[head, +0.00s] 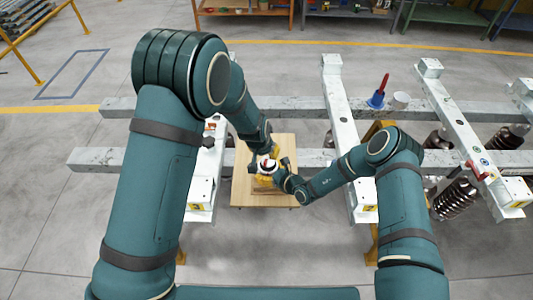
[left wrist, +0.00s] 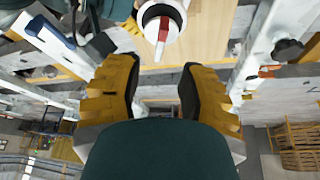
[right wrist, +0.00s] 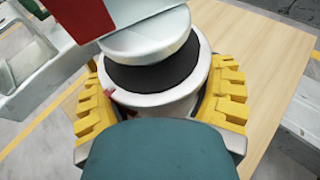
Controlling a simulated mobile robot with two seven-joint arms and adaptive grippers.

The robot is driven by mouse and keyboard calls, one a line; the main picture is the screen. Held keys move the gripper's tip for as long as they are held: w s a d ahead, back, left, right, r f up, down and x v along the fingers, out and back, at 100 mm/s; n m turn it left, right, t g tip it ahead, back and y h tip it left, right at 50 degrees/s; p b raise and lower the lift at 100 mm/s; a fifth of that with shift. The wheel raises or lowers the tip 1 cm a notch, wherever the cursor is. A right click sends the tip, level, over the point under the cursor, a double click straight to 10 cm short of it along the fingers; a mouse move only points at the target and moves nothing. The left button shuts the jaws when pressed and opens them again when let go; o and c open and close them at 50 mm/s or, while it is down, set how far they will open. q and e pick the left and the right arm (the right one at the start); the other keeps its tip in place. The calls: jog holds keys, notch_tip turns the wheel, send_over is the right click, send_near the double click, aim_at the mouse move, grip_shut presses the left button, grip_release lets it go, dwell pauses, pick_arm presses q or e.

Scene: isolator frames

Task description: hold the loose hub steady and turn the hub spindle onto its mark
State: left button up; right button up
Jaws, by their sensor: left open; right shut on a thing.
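The loose hub is a white round body with a dark band; it stands on a wooden board in the head view (head: 267,166), small and partly hidden by my grippers. In the right wrist view the hub (right wrist: 158,78) sits between the yellow fingers of my right gripper (right wrist: 165,105), which is shut around its lower body. A small red mark (right wrist: 110,92) shows on its white rim. The hub spindle (right wrist: 145,38) is the pale top part, with a red and white bar across it. My left gripper (left wrist: 160,95) is open and empty, with the hub (left wrist: 160,18) beyond its fingertips.
The wooden board (head: 246,191) is bare around the hub. Pale steel beams (head: 340,125) run beside and behind it. A blue holder (head: 376,101) with a red-handled tool and a white cup (head: 400,100) stand on the frame to the right.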

aim_at(268, 156)
pick_arm(q)
jog(key=shift+s+r, duration=0.15)
jog(key=shift+r, duration=0.2)
jog(key=shift+o, duration=0.3)
jog(key=c, duration=0.3)
jog(key=shift+w+r+g, duration=0.3)
jog(key=shift+w+g, duration=0.2)
jog(key=shift+w, duration=0.2)
jog(key=shift+c, duration=0.2)
jog(key=shift+w+d+r+g+y, duration=0.1)
jog(key=shift+w+r+g+y, duration=0.15)
jog(key=shift+w+g+y, duration=0.05)
jog(key=shift+w+d+r+g+y, duration=0.2)
jog(key=shift+w+r+g+y, duration=0.15)
jog(key=shift+r+g, duration=0.35)
jog(key=shift+g, duration=0.5)
jog(key=f, duration=1)
jog(key=shift+w+d+f, duration=0.1)
jog(key=shift+d, duration=0.15)
jog(key=shift+o, duration=0.3)
